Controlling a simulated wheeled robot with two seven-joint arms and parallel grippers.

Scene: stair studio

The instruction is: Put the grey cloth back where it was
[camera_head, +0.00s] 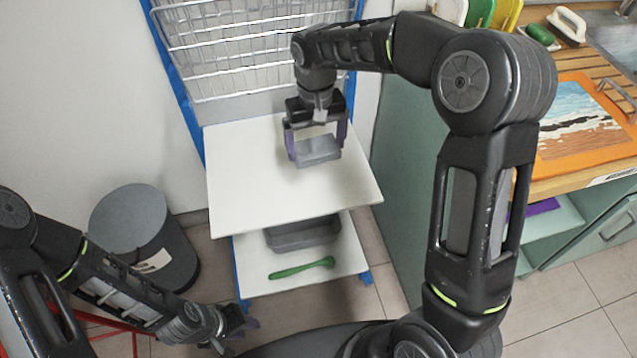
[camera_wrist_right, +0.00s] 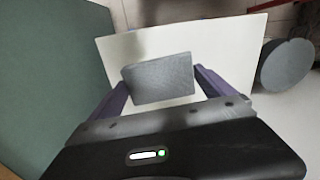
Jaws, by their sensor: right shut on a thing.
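The grey cloth (camera_head: 318,152) is a folded, block-like bundle over the white top board of the trolley (camera_head: 240,180). My right gripper (camera_head: 317,143) is shut on it, with a purple finger at each side. In the right wrist view the cloth (camera_wrist_right: 160,78) sits between the fingers of my right gripper (camera_wrist_right: 160,90), with the white board behind it. I cannot tell whether the cloth touches the board. My left gripper (camera_head: 240,325) is low at the lower left, away from the cloth; its opening is unclear.
The trolley's lower shelf holds a grey tray (camera_head: 303,236) and a green spoon-like tool (camera_head: 301,268). A wire basket (camera_head: 250,40) stands behind the top board. A grey bin (camera_head: 130,220) stands left. A green cabinet (camera_head: 410,150) is close on the right. The board around the cloth is bare.

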